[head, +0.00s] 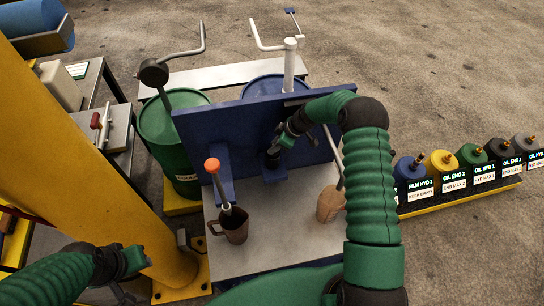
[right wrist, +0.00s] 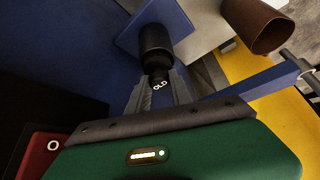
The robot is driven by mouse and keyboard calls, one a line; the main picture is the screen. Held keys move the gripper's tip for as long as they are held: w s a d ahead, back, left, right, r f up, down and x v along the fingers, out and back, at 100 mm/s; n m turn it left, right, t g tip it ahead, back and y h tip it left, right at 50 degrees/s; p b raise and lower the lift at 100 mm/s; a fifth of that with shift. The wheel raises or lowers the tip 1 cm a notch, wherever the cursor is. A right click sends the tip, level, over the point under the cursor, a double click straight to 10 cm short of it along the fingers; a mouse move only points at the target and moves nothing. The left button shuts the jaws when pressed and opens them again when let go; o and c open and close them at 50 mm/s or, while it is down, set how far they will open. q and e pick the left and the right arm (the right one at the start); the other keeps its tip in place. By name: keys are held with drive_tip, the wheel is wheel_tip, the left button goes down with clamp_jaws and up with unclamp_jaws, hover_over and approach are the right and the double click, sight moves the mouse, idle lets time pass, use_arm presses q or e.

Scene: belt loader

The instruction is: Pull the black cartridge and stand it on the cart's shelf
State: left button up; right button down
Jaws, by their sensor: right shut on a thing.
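The black cartridge (head: 272,160) is at a blue bracket on the front of the upright blue panel (head: 222,122). I cannot tell which surface is the cart's shelf.
A grey tabletop (head: 265,235) spreads below the panel. On it stand a brown jug (head: 234,228) and a tan jug (head: 327,205). An orange-knobbed lever (head: 213,168) rises at the left. A yellow column (head: 90,150), green drum (head: 165,125) and labelled bottles (head: 441,165) stand around.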

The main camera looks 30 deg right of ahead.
drive_tip(key=shift+d+r+p, duration=0.15)
drive_tip(key=shift+r+p, duration=1.65)
drive_tip(key=shift+r, duration=2.1)
